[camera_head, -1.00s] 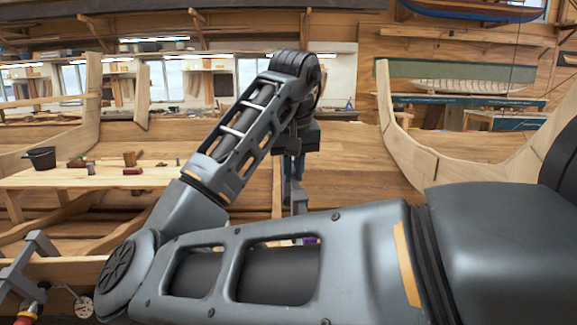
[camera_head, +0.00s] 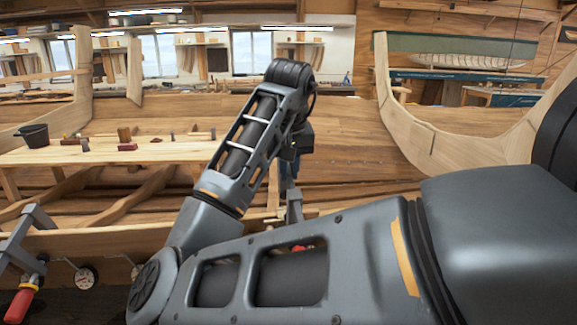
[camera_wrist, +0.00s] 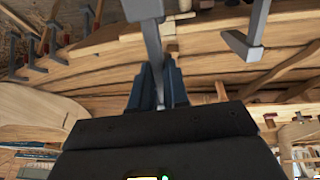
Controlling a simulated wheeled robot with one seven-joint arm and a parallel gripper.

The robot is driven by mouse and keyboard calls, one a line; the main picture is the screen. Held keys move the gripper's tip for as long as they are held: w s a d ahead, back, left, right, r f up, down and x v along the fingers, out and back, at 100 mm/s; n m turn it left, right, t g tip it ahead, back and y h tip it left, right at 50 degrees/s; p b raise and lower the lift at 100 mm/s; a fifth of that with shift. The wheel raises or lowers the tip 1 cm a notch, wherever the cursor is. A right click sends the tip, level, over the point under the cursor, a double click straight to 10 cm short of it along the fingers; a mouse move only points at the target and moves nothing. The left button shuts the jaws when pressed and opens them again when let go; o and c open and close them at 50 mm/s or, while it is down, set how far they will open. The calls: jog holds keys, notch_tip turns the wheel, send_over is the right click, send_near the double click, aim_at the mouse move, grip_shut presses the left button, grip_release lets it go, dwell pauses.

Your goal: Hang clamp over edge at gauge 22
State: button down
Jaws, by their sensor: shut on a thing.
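My gripper (camera_wrist: 158,92) is shut on a grey metal clamp (camera_wrist: 153,45). Its bar runs up between the dark blue fingers in the wrist view. A grey hooked arm (camera_wrist: 245,45) to the right probably belongs to the same clamp. In the head view my gripper (camera_head: 289,172) is partly hidden by my arm, with a grey part of the clamp (camera_head: 294,206) below it. The hull plank's edge (camera_head: 110,241) runs across the front left; contact between it and the held clamp is hidden. Round dial gauges (camera_head: 87,277) sit below the edge at left; their numbers are unreadable.
Another clamp (camera_head: 28,235) with a red handle hangs on the plank edge at far left. Several clamps (camera_wrist: 50,38) line planks in the wrist view. A bench (camera_head: 100,155) bears a black bucket (camera_head: 35,135) and small blocks. A curved wooden stem (camera_head: 440,140) rises at right.

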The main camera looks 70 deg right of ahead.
jog(key=shift+b+x, duration=2.6)
jog(key=shift+x, duration=0.45)
jog(key=shift+b+x, duration=0.7)
jog(key=shift+x, duration=1.5)
jog(key=shift+d+f, duration=0.15)
jog(key=shift+f, duration=0.2)
jog(key=c, duration=1.1)
grip_release()
jog(key=shift+o, duration=0.2)
jog(key=p+v, duration=0.1)
jog(key=v, duration=0.6)
jog(key=shift+r, duration=0.35)
